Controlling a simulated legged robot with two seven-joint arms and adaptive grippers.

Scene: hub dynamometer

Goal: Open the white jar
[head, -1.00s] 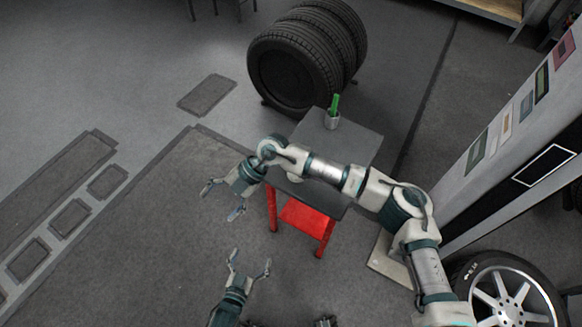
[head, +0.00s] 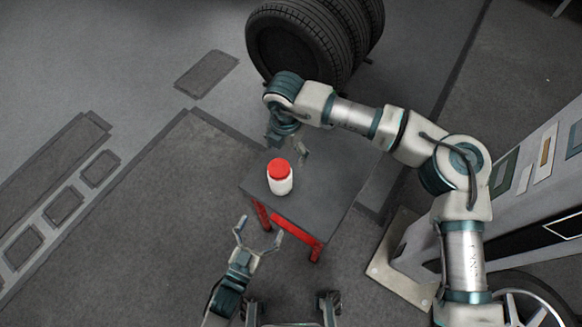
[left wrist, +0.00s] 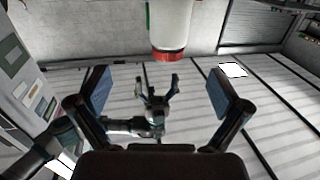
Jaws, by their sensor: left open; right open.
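The white jar (head: 280,185) with its red lid (head: 279,168) stands upright near the front left edge of the grey tabletop. In the left wrist view the jar (left wrist: 172,25) is at the top, upside down in the picture, with its lid (left wrist: 168,55) lowest. My left gripper (head: 259,233) is open and empty, in front of the table and apart from the jar. My right gripper (head: 287,147) is open just behind the jar and over the table side; it also shows in the left wrist view (left wrist: 158,86). Whether it touches the jar cannot be told.
The small table (head: 320,205) has red legs, and its right part is bare. Black tyres (head: 300,40) stand behind it. A grey-white panelled cabinet (head: 530,190) rises at the right, with a wheel (head: 530,300) below. The floor to the left is clear.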

